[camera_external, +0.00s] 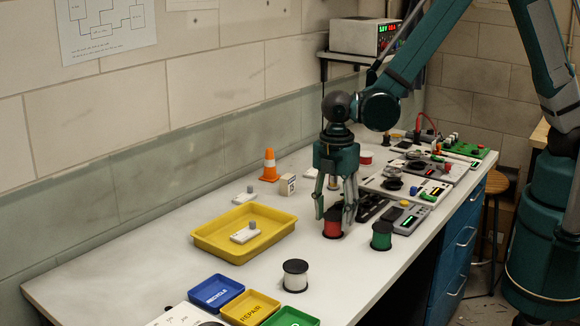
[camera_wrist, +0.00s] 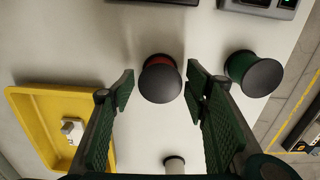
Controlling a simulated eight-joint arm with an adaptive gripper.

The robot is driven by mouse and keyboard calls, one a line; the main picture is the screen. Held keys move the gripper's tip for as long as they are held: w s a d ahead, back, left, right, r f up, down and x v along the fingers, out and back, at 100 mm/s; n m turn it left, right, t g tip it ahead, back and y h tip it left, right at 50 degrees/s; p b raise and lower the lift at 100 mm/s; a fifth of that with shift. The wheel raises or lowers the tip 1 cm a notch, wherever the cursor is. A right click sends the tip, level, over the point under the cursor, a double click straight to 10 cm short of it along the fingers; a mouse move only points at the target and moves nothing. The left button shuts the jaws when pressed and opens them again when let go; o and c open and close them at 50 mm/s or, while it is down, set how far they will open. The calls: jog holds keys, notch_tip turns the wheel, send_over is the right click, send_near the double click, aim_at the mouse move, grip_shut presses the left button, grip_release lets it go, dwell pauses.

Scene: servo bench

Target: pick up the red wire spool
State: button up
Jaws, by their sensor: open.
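The red wire spool (camera_external: 333,226) stands upright on the bench in the external view, partly covered by my fingers. In the wrist view the red spool (camera_wrist: 160,80) shows its black top with a thin red edge. My gripper (camera_external: 337,207) points down over the red spool with its fingers spread. In the wrist view my gripper (camera_wrist: 160,85) is open, with one fingertip on each side of the spool and visible gaps. Nothing is held. Exact fingertip height against the spool is hard to tell.
A green spool (camera_external: 382,236) stands close to the right, and a white spool (camera_external: 295,275) is nearer the front. A yellow tray (camera_external: 213,256) lies to the left. An orange cone (camera_external: 269,165) and devices (camera_external: 404,217) stand around. Bare bench lies between the tray and spools.

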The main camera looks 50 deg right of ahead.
jog(key=shift+f, duration=1.1)
jog(key=c, duration=0.8)
